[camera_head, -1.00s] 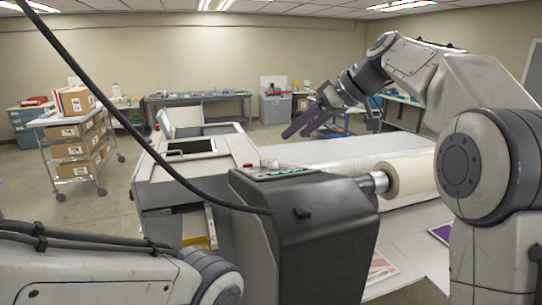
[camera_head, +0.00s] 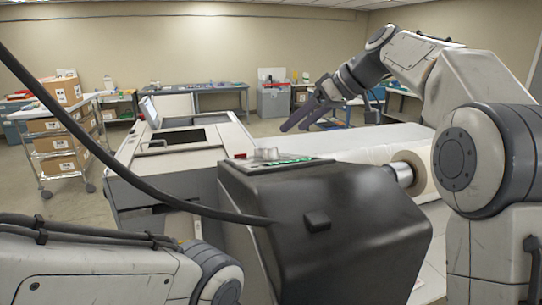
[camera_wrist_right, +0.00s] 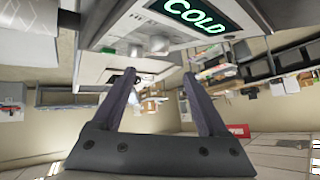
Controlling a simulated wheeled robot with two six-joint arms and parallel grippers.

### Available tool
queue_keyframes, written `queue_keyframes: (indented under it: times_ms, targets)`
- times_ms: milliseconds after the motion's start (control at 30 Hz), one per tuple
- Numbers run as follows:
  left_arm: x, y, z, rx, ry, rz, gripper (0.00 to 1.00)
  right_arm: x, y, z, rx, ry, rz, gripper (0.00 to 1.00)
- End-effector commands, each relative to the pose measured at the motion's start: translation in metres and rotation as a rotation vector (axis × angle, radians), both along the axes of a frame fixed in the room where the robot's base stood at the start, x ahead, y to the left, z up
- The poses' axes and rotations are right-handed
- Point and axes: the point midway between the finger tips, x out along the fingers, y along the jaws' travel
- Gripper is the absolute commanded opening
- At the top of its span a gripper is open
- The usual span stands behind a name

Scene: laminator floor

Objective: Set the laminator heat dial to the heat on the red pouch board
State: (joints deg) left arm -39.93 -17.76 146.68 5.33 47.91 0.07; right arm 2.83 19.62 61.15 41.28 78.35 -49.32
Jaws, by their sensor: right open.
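The laminator's black end housing (camera_head: 320,225) fills the lower middle of the head view. Its top carries a green-lit panel (camera_head: 290,162) and a pale, shiny knob-like part (camera_head: 265,153). In the right wrist view, a display (camera_wrist_right: 195,14) reads "COLD" in green, with grey knobs (camera_wrist_right: 157,43) beside it. I cannot tell which is the heat dial or where it points. My right gripper (camera_head: 296,127) is open and empty, raised beyond the housing; its spread fingers (camera_wrist_right: 160,75) show below the knobs in the wrist view, apart from them. No red pouch board is identifiable now. My left gripper is out of view.
A film roll (camera_head: 410,170) sits right of the housing. A black cable (camera_head: 110,165) hangs across the left. A cart with boxes (camera_head: 58,150) stands at the left, and a grey bench (camera_head: 210,88) is at the back. Open floor lies between.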

Motion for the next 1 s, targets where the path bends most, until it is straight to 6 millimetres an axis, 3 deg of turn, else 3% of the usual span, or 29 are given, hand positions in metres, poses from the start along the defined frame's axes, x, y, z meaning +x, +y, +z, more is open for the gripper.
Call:
queue_keyframes:
  times_ms: [133, 700, 1000]
  targets:
    - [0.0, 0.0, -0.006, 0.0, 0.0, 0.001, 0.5, 0.002, 0.004, -0.011, 0.0, 0.001, 0.001, 0.77]
    - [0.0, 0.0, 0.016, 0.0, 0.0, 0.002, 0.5, 0.033, 0.059, -0.071, 0.001, 0.003, -0.001, 0.77]
    - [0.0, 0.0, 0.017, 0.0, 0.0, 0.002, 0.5, 0.037, 0.065, -0.079, 0.0, -0.001, -0.002, 0.77]
